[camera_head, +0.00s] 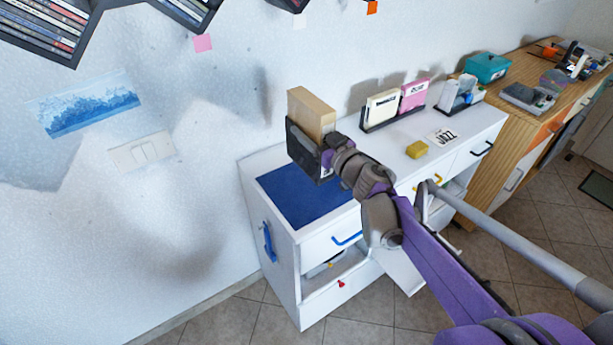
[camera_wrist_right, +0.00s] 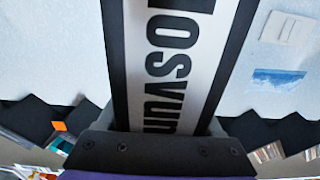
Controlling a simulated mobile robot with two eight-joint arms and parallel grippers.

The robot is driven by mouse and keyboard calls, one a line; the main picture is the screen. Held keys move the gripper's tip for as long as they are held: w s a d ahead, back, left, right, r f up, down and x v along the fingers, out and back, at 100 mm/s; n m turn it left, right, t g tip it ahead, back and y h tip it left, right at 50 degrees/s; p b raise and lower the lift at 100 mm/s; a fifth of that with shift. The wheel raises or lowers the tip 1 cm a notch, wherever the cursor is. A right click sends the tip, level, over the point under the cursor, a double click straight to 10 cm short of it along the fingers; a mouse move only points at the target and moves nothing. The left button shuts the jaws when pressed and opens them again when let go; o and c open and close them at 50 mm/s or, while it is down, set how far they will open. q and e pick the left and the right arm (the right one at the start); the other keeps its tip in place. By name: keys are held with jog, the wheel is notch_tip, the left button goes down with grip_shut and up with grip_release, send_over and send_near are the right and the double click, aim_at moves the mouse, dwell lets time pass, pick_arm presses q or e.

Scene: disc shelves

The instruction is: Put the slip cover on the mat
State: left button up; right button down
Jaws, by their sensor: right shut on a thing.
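The slip cover (camera_head: 311,113) is a tan box with a dark lower part, held up above the white cabinet. In the right wrist view its side (camera_wrist_right: 178,60) is white with black letters and dark borders. My right gripper (camera_head: 327,155) is shut on it; the fingertips are largely hidden. The mat (camera_head: 300,195) is a flat blue rectangle on the left end of the cabinet top. The cover is above the mat's far edge in the picture and looks apart from it. My left gripper is not in view.
A dark rack (camera_head: 364,122) with cream and pink cases stands at the back of the white cabinet (camera_head: 455,130). The wall is close behind. Dark shelves (camera_head: 60,30) hang at upper left.

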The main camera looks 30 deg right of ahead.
aim_at(310, 160)
jog(key=shift+w+d, duration=0.1)
notch_tip(310, 160, down, 10)
jog(key=shift+r+b, duration=0.1)
jog(key=shift+b, duration=0.8)
jog(key=shift+c, duration=0.2)
grip_release()
